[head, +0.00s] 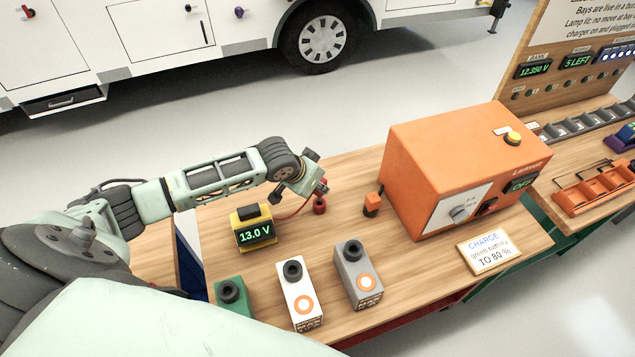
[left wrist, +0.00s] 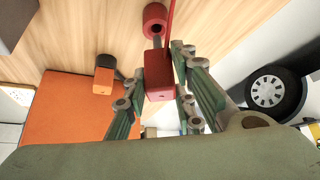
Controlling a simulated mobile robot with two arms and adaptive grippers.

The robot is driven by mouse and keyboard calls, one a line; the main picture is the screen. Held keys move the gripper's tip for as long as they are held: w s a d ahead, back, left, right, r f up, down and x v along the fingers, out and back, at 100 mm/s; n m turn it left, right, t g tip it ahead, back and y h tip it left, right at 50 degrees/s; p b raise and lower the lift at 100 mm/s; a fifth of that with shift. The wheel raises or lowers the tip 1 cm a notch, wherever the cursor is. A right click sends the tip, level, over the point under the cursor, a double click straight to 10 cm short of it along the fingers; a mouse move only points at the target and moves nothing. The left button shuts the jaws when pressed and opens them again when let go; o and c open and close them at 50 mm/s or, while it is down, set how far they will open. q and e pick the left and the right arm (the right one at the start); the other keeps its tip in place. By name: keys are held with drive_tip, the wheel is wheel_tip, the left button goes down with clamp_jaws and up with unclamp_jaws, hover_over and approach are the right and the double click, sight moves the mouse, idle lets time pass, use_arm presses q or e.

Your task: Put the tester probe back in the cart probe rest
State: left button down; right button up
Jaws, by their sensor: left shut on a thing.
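My left gripper (head: 314,186) is over the far edge of the wooden cart top (head: 220,212). It is shut on the red tester probe (left wrist: 158,84), which sits between the fingers in the left wrist view. A small red cup (head: 320,207), seemingly the probe rest, stands on the wood just below the gripper. It also shows in the left wrist view (left wrist: 154,16), beyond the probe. Whether the probe touches it, I cannot tell. A red lead runs from the probe to the yellow tester (head: 255,233), which reads 13.0 V. My right gripper is not in view.
A small orange block (head: 371,206) stands right of the cup, before the large orange charger (head: 450,160). Green (head: 232,298), white (head: 299,292) and grey (head: 357,274) batteries stand at the front. A charge sign (head: 488,252) lies front right. A motorhome (head: 180,40) is behind.

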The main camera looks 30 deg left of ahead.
sight(316, 193)
use_arm(q)
drive_tip(key=shift+p, duration=0.4)
idle(0.3)
drive_tip(key=shift+f, duration=0.15)
drive_tip(key=shift+f+b, duration=1.2)
drive_tip(key=shift+f, duration=0.95)
drive_tip(key=c, duration=1.4)
unclamp_jaws()
drive_tip(key=shift+r, duration=0.1)
drive_tip(key=v, duration=1.1)
drive_tip(key=shift+s+r, duration=0.25)
drive_tip(key=shift+r, duration=0.05)
